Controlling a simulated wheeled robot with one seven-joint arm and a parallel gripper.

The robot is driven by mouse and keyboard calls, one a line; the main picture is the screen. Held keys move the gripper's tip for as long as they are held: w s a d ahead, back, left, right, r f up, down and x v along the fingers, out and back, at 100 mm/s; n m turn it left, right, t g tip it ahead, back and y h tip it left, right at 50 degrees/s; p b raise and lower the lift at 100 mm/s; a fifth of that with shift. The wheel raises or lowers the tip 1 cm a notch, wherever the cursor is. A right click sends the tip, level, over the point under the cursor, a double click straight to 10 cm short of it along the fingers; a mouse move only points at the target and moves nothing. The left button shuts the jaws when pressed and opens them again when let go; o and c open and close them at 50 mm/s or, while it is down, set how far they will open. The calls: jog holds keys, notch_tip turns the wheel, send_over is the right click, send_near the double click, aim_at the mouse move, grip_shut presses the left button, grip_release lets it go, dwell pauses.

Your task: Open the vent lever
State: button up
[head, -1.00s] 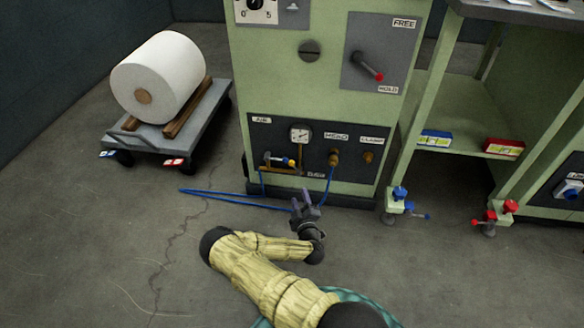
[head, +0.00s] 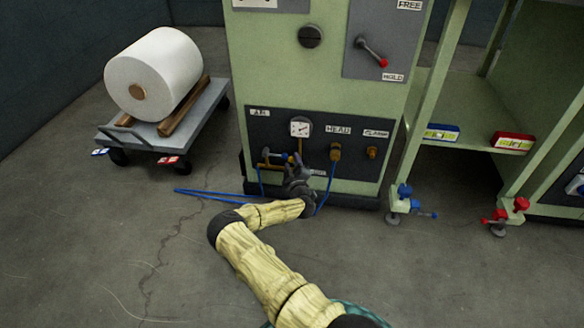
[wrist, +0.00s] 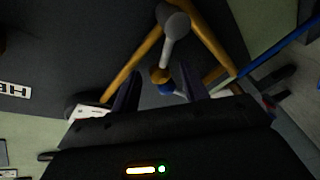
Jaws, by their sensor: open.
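The lower dark panel (head: 350,160) of the green machine carries brass pipework, a round gauge (head: 300,127) and a small blue-handled valve (head: 283,156). I cannot read a label naming the vent lever. My gripper (head: 294,165) is at this pipework, below the gauge, and covers part of it. In the wrist view my gripper (wrist: 158,85) is open, its two dark fingers pointing at the pipework. A pale grey rod (wrist: 172,45) lies beyond.
A blue hose (head: 215,196) lies on the floor and rises to the panel. A red-tipped lever (head: 371,52) sits higher, between FREE and HOLD labels. A cart (head: 145,138) with a white roll (head: 155,75) stands left. A green shelf (head: 465,125) stands right.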

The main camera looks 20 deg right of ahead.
jog(key=shift+w, duration=0.45)
jog(key=shift+s+d, duration=0.1)
jog(key=shift+d, duration=0.05)
grip_shut()
